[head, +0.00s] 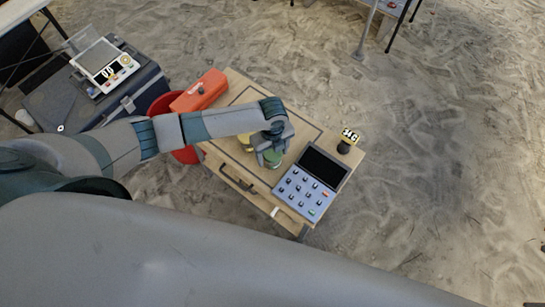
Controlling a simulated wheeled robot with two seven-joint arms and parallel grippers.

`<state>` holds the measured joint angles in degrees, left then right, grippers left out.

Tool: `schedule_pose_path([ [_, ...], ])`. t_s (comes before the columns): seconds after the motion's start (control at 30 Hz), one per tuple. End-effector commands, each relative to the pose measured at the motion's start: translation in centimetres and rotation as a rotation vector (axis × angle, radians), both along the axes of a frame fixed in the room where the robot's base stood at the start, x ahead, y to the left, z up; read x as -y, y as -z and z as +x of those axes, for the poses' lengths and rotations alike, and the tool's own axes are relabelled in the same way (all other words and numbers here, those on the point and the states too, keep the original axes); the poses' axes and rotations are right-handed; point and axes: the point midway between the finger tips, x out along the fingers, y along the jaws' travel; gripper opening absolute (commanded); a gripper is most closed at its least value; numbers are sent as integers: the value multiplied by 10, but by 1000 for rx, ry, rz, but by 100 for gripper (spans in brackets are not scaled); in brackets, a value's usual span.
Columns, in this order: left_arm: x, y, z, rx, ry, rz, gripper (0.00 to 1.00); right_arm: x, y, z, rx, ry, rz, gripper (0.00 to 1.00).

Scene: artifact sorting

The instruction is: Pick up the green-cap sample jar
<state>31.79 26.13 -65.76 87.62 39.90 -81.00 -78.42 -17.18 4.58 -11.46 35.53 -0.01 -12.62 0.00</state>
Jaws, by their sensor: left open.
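The green-cap sample jar (272,159) stands on the wooden table (237,89), near its middle. My left gripper (270,154) is right above and beside the jar and covers part of it. The gripper is open; I cannot tell whether its fingers touch the jar. A yellowish jar (246,141) stands just left of the gripper, partly hidden by my left arm. My right gripper does not show.
A grey keypad device with a dark screen (323,166) lies right of the jar. An orange toolbox (199,92) is at the table's far left. A red bucket (160,105) stands beside the table.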

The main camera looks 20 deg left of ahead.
Motion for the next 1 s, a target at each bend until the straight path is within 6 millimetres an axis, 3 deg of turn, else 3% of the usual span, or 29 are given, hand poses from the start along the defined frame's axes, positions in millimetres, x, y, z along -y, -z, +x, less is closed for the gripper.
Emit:
schedule_pose_path([
  [0.33, 0, 0, 0, 0, 0, 0, 61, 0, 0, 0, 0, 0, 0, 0],
  [0.5, 0, 0, 0, 0, 0, 0, 24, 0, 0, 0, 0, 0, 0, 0],
  [1.0, 0, -2, 1, 1, 0, -1, 23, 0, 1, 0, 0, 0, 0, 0],
])
